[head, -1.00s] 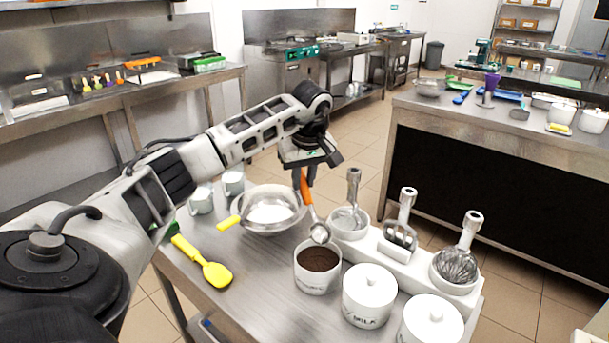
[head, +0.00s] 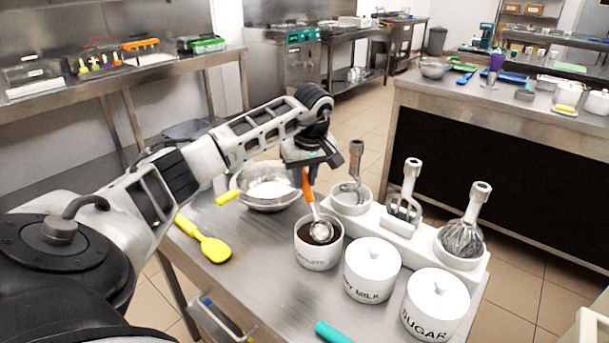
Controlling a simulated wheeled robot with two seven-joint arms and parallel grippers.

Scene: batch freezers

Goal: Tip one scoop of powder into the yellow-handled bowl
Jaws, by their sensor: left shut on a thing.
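My left gripper (head: 309,166) is shut on the orange handle of a metal scoop (head: 309,188) and points down over the table. The scoop's bowl (head: 321,231) is at the mouth of an open white canister (head: 318,254) of dark brown powder, over or in the powder; I cannot tell how deep. My right gripper is not in view.
Two lidded white canisters, one marked milk (head: 371,275) and one marked sugar (head: 434,305), stand right of the open one. A white holder (head: 391,233) with several upright tools is behind them. A yellow spatula (head: 213,248) lies at left. The metal table (head: 262,268) is bare between spatula and canister.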

